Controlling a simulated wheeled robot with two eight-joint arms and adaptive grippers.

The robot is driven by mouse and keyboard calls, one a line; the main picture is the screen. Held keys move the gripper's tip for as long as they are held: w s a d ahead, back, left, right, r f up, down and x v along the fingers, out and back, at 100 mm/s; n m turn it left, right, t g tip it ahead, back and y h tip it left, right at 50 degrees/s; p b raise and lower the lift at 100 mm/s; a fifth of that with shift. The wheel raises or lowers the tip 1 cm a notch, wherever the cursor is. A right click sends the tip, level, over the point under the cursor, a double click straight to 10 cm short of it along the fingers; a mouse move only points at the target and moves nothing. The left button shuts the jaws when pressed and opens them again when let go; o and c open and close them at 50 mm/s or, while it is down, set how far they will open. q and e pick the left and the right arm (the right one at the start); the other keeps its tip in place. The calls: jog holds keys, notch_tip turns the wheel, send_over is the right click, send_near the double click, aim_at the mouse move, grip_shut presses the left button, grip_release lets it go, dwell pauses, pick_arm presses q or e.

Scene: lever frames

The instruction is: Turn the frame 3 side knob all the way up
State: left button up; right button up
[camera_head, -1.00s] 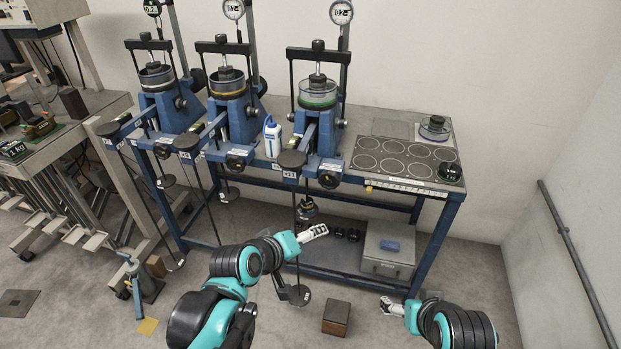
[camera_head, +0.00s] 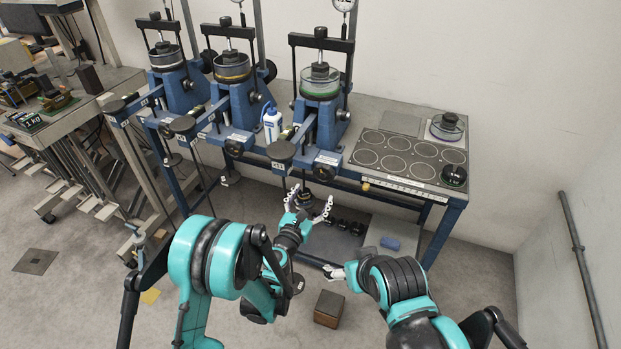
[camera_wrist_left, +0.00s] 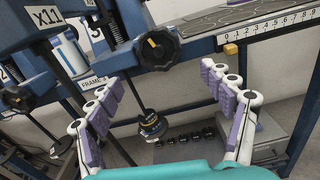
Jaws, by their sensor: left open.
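The frame 3 side knob (camera_head: 326,165) is a black lobed knob low on the front of the rightmost blue lever frame (camera_head: 318,125). In the left wrist view the knob (camera_wrist_left: 160,48) shows a yellow-orange mark on its face, beyond the fingertips and roughly between them. My left gripper (camera_head: 311,199) is open and empty, below and in front of the knob, apart from it. Its two purple-padded fingers (camera_wrist_left: 155,80) are spread wide in the wrist view. My right gripper (camera_head: 335,271) is low at the right, away from the frames; its jaw state is unclear.
A weight hanger (camera_wrist_left: 152,126) with black weights hangs below the knob. The X11 lever end (camera_wrist_left: 45,20) is left of it. The bench edge with a number scale (camera_wrist_left: 272,31) is at the right. A white-blue bottle (camera_head: 272,124) stands between frames. A brown block (camera_head: 328,309) lies on the floor.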

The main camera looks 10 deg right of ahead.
aim_at(322, 178)
pick_arm(q)
jog(key=p+x, duration=0.1)
jog(key=x, duration=0.2)
jog(key=shift+w+p, duration=0.1)
jog(key=shift+p, duration=0.3)
jog(key=b+x, duration=0.1)
jog(key=x, duration=0.2)
jog(key=shift+w+d, duration=0.5)
jog(key=shift+w, duration=0.05)
jog(key=c, duration=1.2)
